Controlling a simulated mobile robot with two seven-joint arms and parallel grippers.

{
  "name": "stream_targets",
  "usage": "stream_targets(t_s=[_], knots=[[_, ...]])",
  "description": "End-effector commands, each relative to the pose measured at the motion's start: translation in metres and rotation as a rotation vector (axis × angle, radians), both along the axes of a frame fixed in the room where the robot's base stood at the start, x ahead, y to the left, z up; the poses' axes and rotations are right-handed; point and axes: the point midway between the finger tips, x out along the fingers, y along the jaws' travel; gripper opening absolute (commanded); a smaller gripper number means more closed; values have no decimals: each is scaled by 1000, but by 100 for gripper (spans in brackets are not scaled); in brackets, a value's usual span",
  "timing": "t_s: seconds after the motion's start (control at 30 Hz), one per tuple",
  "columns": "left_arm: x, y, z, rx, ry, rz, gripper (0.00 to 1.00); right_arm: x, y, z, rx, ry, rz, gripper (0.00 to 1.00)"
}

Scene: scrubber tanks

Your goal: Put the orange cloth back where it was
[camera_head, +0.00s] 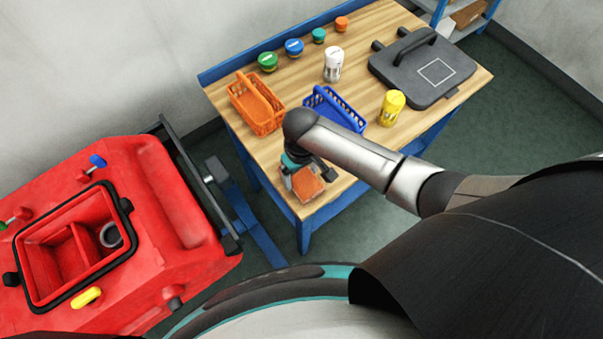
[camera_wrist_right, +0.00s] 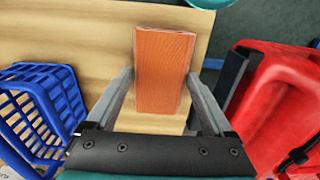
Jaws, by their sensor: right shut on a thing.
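The orange cloth (camera_head: 304,186) looks like a flat folded block. It is at the near left corner of the wooden-topped table (camera_head: 372,35). My right gripper (camera_head: 307,172) is over it, pointing down, and is shut on it. In the right wrist view the cloth (camera_wrist_right: 165,70) is between the two fingers of my right gripper (camera_wrist_right: 162,84). I cannot tell whether the cloth touches the tabletop. My left gripper is not in view.
An orange basket (camera_head: 256,104) and a blue basket (camera_head: 333,108) stand on the table near my right arm. A yellow container (camera_head: 391,107), white shaker (camera_head: 333,64), several small jars and a dark case (camera_head: 425,66) are farther along. An open red tank machine (camera_head: 150,200) is left.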

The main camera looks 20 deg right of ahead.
Motion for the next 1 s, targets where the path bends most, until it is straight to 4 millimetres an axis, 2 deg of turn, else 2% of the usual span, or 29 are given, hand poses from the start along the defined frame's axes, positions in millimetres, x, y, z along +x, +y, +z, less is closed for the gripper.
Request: stream_targets(t_s=[0.4,0.43,0.53,0.83,1.0], knots=[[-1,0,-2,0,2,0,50,0,0,-6,0,-1,0,34],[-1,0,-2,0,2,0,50,0,0,-6,0,-1,0,88],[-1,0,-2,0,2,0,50,0,0,-5,0,-1,0,100],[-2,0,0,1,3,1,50,0,0,-2,0,-1,0,100],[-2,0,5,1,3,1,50,1,1,16,2,-3,0,100]])
